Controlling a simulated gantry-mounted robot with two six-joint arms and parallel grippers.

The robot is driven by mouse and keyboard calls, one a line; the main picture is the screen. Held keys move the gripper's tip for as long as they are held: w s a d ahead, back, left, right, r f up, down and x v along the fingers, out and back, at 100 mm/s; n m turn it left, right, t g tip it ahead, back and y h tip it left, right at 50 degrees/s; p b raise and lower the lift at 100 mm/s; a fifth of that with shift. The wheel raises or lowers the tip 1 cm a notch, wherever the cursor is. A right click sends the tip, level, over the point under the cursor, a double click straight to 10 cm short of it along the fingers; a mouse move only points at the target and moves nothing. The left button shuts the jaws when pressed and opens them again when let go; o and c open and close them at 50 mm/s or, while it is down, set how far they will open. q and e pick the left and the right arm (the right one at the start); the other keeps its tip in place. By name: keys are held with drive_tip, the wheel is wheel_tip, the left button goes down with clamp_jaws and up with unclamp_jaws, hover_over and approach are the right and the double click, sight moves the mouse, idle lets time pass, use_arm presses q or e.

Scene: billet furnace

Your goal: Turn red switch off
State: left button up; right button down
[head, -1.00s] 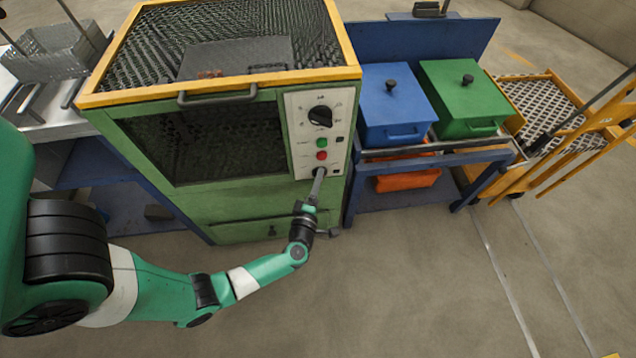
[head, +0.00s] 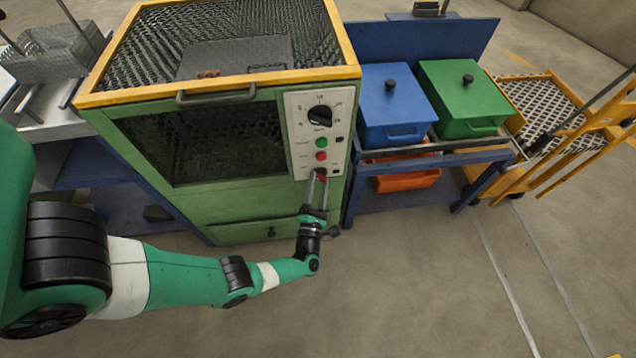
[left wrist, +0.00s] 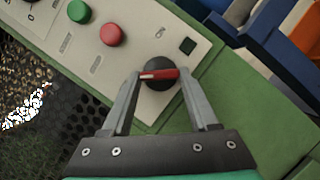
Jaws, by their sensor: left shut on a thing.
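The red switch (left wrist: 160,74) is a black round knob with a red bar handle with a white mark on its left end, low on the white control panel (left wrist: 95,70). In the left wrist view the bar lies nearly level across the picture. My left gripper (left wrist: 160,80) has one finger at each side of the knob and is shut on it. In the head view the left gripper (head: 317,182) reaches up to the panel's lower end, and a bit of red shows between its fingers. The fingers partly hide the switch there. My right gripper is in neither view.
The green furnace (head: 230,205) carries the panel, with a black dial (head: 320,116), a green button (head: 321,143) and a red button (head: 321,156) above the switch. A blue box (head: 395,100) and a green box (head: 462,95) stand right. The floor in front is clear.

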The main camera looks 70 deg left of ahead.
use_arm(q)
drive_tip(key=shift+n+g+y, duration=0.3)
drive_tip(key=shift+n+y, duration=0.1)
drive_tip(key=shift+n, duration=0.3)
drive_tip(key=o, duration=1.4)
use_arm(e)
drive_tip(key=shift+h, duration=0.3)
